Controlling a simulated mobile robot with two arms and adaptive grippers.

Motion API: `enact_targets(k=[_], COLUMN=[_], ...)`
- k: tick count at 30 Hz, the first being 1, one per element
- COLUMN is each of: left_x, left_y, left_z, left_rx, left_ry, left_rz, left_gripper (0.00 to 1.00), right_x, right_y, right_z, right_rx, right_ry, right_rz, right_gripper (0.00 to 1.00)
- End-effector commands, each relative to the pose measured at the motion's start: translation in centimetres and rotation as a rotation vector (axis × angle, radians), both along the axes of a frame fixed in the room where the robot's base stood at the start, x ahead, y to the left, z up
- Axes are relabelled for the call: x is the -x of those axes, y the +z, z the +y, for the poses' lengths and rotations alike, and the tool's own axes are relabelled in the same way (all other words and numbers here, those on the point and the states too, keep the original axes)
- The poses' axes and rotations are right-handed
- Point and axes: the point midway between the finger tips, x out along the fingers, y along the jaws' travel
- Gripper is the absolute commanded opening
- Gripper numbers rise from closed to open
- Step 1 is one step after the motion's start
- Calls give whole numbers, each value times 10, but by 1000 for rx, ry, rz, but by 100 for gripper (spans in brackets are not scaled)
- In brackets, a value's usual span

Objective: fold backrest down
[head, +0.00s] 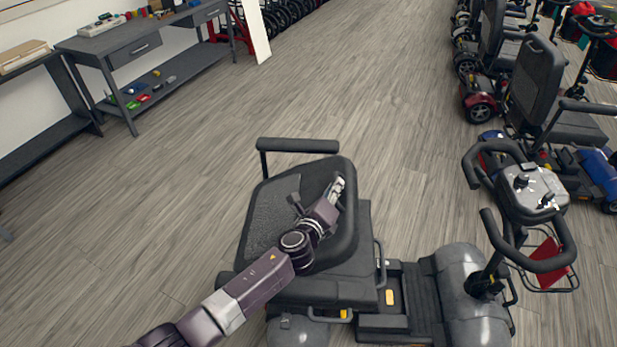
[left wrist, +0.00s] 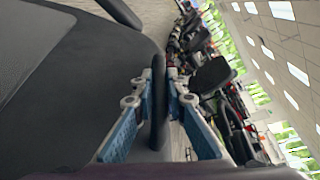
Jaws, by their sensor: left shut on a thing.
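The grey scooter stands in the lower middle of the head view, its front to the right. Its dark backrest (head: 268,215) leans forward over the seat (head: 325,288), tilted rather than upright. My arm hides part of the backrest and seat. My right gripper is not in view.
An armrest (head: 298,146) sticks out beyond the backrest. The tiller with handlebars (head: 530,195) stands at the scooter's front. More scooters (head: 535,85) stand in a row at the right. A workbench (head: 140,45) stands at the upper left. The wooden floor (head: 330,90) between is clear.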

Motion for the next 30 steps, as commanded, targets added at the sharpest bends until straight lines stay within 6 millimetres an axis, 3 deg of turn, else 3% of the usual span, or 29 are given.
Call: enact_targets(k=[1, 3, 12, 30], left_x=[-2, -2, -3, -4], left_y=[-14, -27, -65, -74], left_z=[-11, -22, -50, -56], left_rx=[-33, -83, -141, -139], left_ry=[0, 1, 4, 7], left_rz=[-3, -2, -1, -2], left_gripper=[0, 0, 0, 0], right_x=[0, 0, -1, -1], right_y=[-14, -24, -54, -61], right_z=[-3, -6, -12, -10], right_rx=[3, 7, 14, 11], right_ry=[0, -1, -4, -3], right_rz=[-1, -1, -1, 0], right_gripper=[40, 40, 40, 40])
